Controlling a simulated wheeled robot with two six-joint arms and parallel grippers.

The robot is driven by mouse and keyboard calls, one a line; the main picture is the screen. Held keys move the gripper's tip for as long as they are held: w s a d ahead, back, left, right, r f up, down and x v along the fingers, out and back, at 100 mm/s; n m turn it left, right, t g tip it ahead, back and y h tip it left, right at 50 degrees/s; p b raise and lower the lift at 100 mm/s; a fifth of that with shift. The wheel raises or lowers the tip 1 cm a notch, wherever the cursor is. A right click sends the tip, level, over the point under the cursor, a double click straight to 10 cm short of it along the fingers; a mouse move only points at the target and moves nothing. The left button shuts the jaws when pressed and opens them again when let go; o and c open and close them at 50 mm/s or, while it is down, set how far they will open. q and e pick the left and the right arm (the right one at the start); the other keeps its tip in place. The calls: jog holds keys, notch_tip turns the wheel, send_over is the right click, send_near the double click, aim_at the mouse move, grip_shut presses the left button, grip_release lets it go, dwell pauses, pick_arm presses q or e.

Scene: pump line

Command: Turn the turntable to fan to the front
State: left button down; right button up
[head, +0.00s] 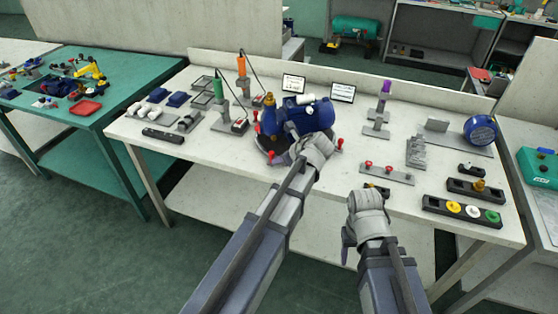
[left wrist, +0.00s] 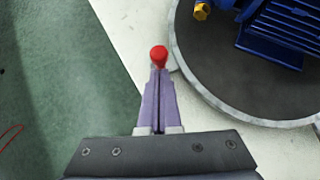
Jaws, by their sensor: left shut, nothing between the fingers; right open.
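The turntable (head: 262,143) is a dark grey disc on the white bench, with red knobs at its rim. A blue pump and motor unit (head: 308,115) sits on it. The motor's rounded blue end points right in the head view; I cannot tell for sure that it is the fan. My left gripper (head: 300,152) is at the turntable's front edge and hides part of it. In the left wrist view its fingers (left wrist: 158,72) are shut, their tips at a red knob (left wrist: 158,54) beside the disc's rim (left wrist: 188,72). My right gripper (head: 352,232) is open and empty, in front of the bench.
Red-knobbed fixture (head: 386,174) lies right of the turntable. A black tray with coloured caps (head: 462,211) is at the front right. Screwdrivers in stands (head: 219,92) are at the left. Two small display cards (head: 342,93) stand behind.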

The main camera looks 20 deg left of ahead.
aim_at(242, 128)
pick_arm(q)
jog(key=shift+a, duration=0.15)
jog(key=shift+w+a+m+t+h, duration=0.1)
jog(key=shift+a+m+t+h, duration=0.4)
jog(key=shift+a+m, duration=0.85)
jog(key=a, duration=0.1)
jog(key=a+t, duration=0.1)
jog(key=a, duration=0.1)
jog(key=shift+w+m, duration=0.25)
jog(key=shift+w, duration=0.15)
jog(key=w+a, duration=0.1)
jog(key=a, duration=0.2)
jog(key=w+a, duration=0.1)
jog(key=a, duration=0.1)
jog(key=shift+w, duration=0.35)
jog(key=shift+w+a, duration=0.75)
jog(key=shift+a, duration=0.15)
jog(key=shift+w+a, duration=1.15)
jog(key=shift+w, duration=0.1)
jog(key=shift+w+a, duration=0.45)
jog(key=shift+w, duration=0.2)
jog(key=shift+w+a, duration=0.4)
jog(key=shift+w, duration=0.25)
jog(key=shift+w+a, duration=0.35)
jog(key=shift+w, duration=0.4)
jog(key=shift+w+a, duration=0.35)
jog(key=shift+w, duration=0.4)
